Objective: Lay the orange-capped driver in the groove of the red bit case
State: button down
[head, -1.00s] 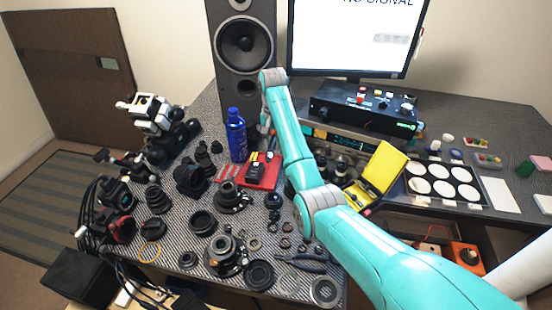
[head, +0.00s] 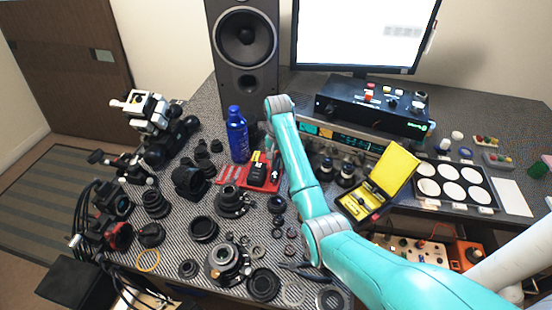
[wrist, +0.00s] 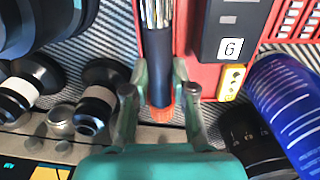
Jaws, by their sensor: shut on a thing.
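In the wrist view my gripper (wrist: 160,92) has its two fingers closed on the orange-capped driver, one on each side near its cap end. The driver's dark handle (wrist: 157,62) runs up the picture to a bright metal part, and its orange cap (wrist: 161,115) shows between the fingers. Red surface of the bit case (wrist: 203,76) shows beside the driver. I cannot tell whether the driver touches the case or sits in its groove. In the head view the red case (head: 275,181) lies near the blue bottle; the driver is not clear there.
A black block (wrist: 218,35) marked with a character stands on the red case, right of the driver. The blue bottle (head: 237,137) stands close by. Dark lens parts (head: 190,180) crowd the left. An open yellow case (head: 392,172) is at right.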

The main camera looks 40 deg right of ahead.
jog(key=shift+f, duration=0.25)
jog(key=c, duration=1.2)
grip_release()
